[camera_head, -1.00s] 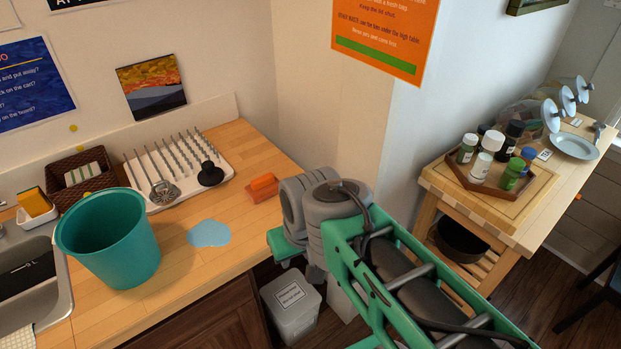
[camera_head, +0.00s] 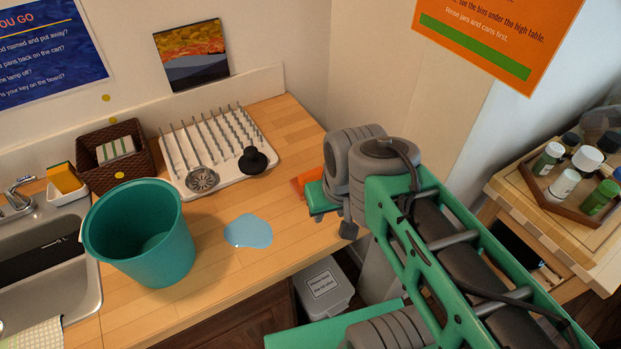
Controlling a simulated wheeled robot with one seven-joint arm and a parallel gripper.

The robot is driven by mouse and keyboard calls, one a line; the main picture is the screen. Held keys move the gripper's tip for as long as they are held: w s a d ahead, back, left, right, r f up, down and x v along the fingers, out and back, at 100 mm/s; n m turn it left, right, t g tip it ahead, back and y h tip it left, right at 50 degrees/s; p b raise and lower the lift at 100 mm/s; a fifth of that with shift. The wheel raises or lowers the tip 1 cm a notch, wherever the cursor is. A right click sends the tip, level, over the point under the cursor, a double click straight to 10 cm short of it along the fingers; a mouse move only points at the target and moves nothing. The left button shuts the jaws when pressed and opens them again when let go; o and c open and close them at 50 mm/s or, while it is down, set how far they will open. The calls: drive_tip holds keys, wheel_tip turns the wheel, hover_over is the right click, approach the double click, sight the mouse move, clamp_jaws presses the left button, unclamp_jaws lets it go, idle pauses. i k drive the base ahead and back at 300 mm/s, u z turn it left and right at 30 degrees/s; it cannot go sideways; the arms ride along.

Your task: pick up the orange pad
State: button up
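The orange pad (camera_head: 303,184) lies on the wooden counter (camera_head: 215,268), to the right of the white drying rack. My arm's green and grey joint stands in front of it and hides its right part. Only its left end shows. My arm reaches from the lower right up to this joint. The fingers of my gripper do not show, so I cannot see how they stand relative to the pad.
A teal bucket (camera_head: 145,232), a blue puddle-like patch (camera_head: 249,231) and the rack (camera_head: 185,179) with a black stopper (camera_head: 253,160) occupy the counter. A lidded grey bin (camera_head: 323,287) stands below its edge. A jar tray (camera_head: 540,176) is at right.

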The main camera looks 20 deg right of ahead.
sight(298, 184)
drive_tip(key=k, duration=0.5)
drive_tip(key=u, duration=4.15)
drive_tip(key=k, duration=1.1)
drive_tip(key=z, duration=1.1)
drive_tip(key=i, duration=0.5)
